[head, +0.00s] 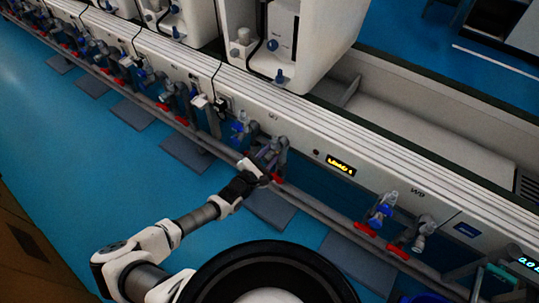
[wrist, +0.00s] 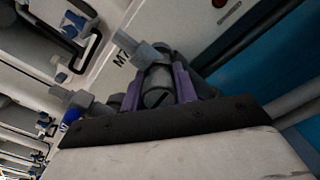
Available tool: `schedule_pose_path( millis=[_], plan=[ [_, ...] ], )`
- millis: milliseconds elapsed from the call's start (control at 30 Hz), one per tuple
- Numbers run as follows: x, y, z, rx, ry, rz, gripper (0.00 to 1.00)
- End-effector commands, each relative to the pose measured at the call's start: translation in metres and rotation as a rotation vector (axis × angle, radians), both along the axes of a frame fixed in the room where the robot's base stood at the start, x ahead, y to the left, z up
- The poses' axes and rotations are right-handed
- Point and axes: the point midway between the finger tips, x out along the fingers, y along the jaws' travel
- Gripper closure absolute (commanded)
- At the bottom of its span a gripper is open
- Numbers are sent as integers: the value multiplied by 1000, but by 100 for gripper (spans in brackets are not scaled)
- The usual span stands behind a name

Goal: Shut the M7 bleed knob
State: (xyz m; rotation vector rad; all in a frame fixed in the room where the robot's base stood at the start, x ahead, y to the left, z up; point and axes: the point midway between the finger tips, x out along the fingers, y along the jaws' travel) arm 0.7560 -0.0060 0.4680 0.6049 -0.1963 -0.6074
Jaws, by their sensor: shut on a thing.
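The M7 bleed knob (wrist: 157,82) is a grey round part with a dark slot in its face, below the M7 label (wrist: 122,56) in the wrist view. My gripper (wrist: 161,90) has its purple-lined fingers on either side of the knob and is shut on it. In the head view my gripper (head: 262,174) reaches the grey fittings (head: 270,150) at the front of the white bench. The knob itself is mostly hidden there by the gripper and neighbouring fittings. I cannot tell how far the knob is turned.
A grey rail (head: 318,208) runs along the bench front, close to my gripper. Blue-and-grey valves with red handles (head: 368,229) stand to the right, and several similar stations run left. A lit yellow display (head: 341,165) is on the bench face. Blue floor is open at left.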

Motion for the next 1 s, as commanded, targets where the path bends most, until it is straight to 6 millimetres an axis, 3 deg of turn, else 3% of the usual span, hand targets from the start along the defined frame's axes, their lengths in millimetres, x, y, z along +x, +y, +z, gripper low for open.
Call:
schedule_pose_path(
  millis=[333,900,933,1000],
  plan=[
    [0,0,0,120,-85,0,94],
    [0,0,0,143,-103,-1,94],
    [0,0,0,143,-103,-1,67],
    [0,0,0,143,-103,-1,58]
  ],
)
